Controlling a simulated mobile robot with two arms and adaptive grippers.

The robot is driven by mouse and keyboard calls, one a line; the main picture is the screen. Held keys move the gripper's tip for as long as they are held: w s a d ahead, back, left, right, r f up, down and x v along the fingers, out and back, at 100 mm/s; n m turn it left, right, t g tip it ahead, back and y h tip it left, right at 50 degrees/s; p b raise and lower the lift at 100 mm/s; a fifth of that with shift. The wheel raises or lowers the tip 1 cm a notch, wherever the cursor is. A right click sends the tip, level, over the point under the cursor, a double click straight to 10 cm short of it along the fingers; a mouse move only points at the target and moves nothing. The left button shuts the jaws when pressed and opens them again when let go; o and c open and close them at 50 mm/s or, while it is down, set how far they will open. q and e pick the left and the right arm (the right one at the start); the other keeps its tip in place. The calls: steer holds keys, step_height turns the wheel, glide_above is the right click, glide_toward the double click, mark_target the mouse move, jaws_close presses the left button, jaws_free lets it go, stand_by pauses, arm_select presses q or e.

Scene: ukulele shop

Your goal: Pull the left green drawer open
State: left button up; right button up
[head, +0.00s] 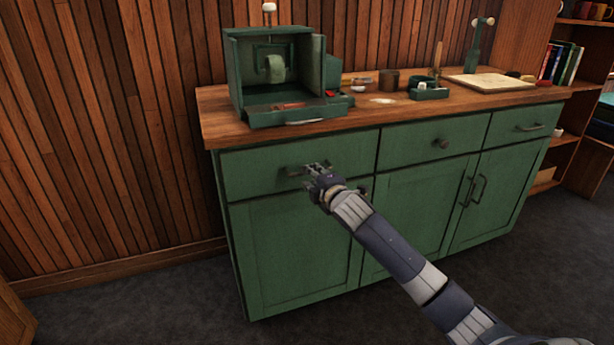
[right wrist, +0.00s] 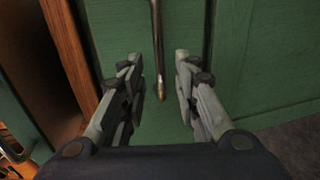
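The left green drawer (head: 250,180) is the left one in the top row of the cabinet and sits flush with its front. In the right wrist view the handle (right wrist: 157,40) runs upright between the two fingers of my right gripper (right wrist: 158,59). The fingers are apart, with a gap on both sides of the bar. The drawer front (right wrist: 110,25) fills much of that view. My left gripper is not in view.
A green box-like machine (head: 240,75) stands on the wooden top (head: 225,125) above the drawer. Cabinet doors (head: 290,250) lie below it, and a middle drawer (head: 420,148) with a round knob lies to its right. The dark floor (head: 180,285) at front left is clear.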

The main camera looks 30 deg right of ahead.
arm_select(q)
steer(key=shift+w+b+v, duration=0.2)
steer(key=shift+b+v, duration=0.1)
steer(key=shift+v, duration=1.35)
arm_select(e)
steer(key=shift+x, duration=2.35)
steer(key=shift+c, duration=0.6)
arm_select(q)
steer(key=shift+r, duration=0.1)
arm_select(e)
jaws_close()
